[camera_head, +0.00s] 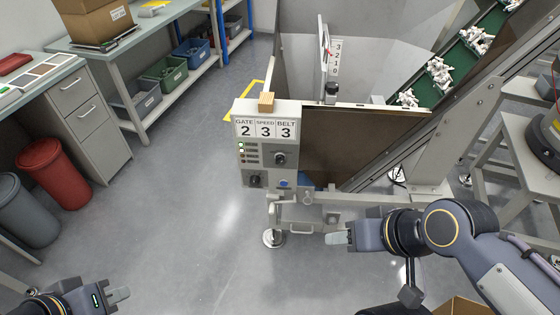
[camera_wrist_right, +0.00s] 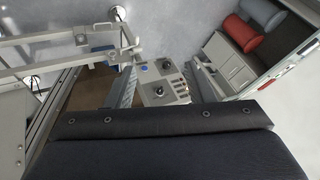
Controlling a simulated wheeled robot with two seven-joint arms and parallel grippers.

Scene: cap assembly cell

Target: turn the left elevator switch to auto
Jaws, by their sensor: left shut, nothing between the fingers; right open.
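A grey control box (camera_head: 253,160) stands at the hopper's left side, with a sign reading GATE 2, SPEED 3, BELT 3. Its front has a dark knob (camera_head: 280,159) at right, another dark knob (camera_head: 255,180) at lower left, and a blue button (camera_head: 284,184). The knob labels and settings are too small to read. The box also shows between the fingers in the right wrist view (camera_wrist_right: 150,98). My right gripper (camera_head: 338,238) is open and empty, below and right of the box, apart from it. My left gripper (camera_head: 118,294) is shut and empty at lower left, far from the box.
A metal hopper (camera_head: 340,140) and a green conveyor (camera_head: 450,72) with white parts rise behind and right of the box. A frame rail (camera_head: 350,198) runs near my right gripper. Bins (camera_head: 55,172) and a bench (camera_head: 85,110) stand left. The middle floor is clear.

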